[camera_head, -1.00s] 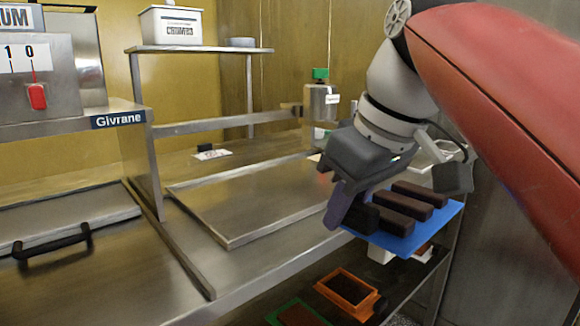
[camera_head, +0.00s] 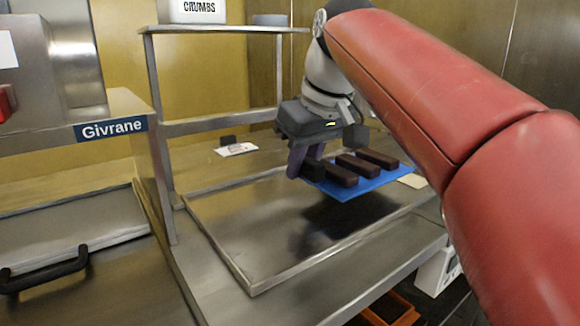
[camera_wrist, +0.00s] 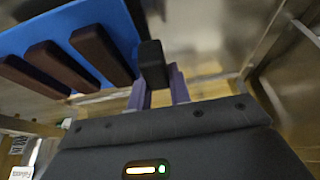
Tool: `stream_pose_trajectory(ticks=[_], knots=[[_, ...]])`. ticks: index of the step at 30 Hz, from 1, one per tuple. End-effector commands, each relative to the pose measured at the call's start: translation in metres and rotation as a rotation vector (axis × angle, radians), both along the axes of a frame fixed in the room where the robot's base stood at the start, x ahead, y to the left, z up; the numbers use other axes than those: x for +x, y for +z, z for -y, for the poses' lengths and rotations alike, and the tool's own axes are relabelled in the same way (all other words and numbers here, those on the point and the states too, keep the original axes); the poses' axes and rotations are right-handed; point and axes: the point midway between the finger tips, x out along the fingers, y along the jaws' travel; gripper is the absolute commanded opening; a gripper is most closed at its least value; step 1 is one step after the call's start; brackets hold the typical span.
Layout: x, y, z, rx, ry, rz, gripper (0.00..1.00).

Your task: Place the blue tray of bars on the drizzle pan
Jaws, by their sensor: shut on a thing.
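The blue tray (camera_head: 381,180) carries three dark brown bars (camera_head: 358,166) in a row and hangs in the air above the right part of the drizzle pan (camera_head: 232,222). The pan is a wide, shallow metal sheet with a low rim, lying on the counter; a dark shadow or reflection shows on it below the tray. My gripper (camera_head: 303,167) is shut on the tray's left end. In the wrist view the tray (camera_wrist: 120,22) and bars (camera_wrist: 100,50) lie at upper left, beside my gripper fingers (camera_wrist: 158,88).
A metal frame with a shelf (camera_head: 220,29) holding a white crumbs tub (camera_head: 194,11) stands behind the pan. The Givrane machine (camera_head: 112,130) is at left. A small card (camera_head: 236,149) lies behind the pan. An orange-rimmed container (camera_head: 398,308) is below the counter.

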Motion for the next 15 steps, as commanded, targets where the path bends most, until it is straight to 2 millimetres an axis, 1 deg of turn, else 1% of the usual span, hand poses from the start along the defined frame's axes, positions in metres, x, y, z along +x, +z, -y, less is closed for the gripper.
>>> stream_pose_trajectory(ticks=[1, 3, 6, 8, 15], knots=[[0.01, 0.002, -0.007, 0.0, 0.004, -0.001, 0.0], [0.02, 0.002, -0.013, 0.0, 0.001, 0.0, 0.0], [0.028, 0.001, -0.019, -0.001, 0.001, 0.002, 0.0], [0.031, 0.0, -0.02, 0.0, 0.0, 0.001, 0.0], [0.03, -0.031, -0.02, 0.0, 0.0, 0.001, 0.0]])
